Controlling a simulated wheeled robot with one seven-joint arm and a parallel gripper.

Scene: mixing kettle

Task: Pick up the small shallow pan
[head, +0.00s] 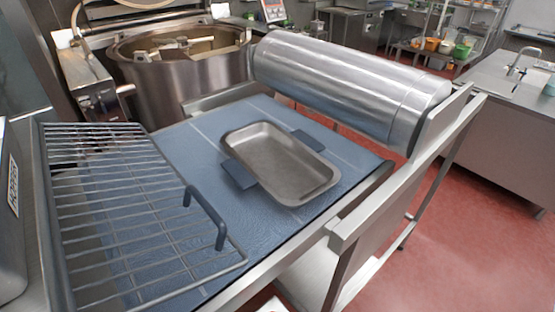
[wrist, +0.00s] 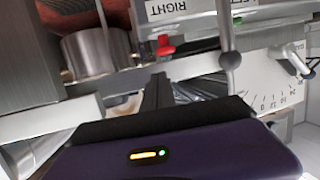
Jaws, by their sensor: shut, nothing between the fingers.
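The small shallow pan (head: 275,163) is a grey metal rectangular tray with rounded corners and a low rim. It lies flat and looks empty on the blue work surface (head: 205,140) in the head view. A dark flat tab or pad shows at each of two opposite sides. My gripper (wrist: 158,90) shows only in the wrist view, with its dark fingers together and nothing between them. The pan is not visible in the wrist view, and my gripper is not in the head view, so I cannot tell their distance.
A wire rack (head: 115,205) with dark handles lies left of the pan. A large metal roller (head: 345,85) lies behind it, beside a steel kettle (head: 180,75). The wrist view shows a red knob (wrist: 165,46), a numbered dial (wrist: 280,88) and a "RIGHT" label (wrist: 178,8).

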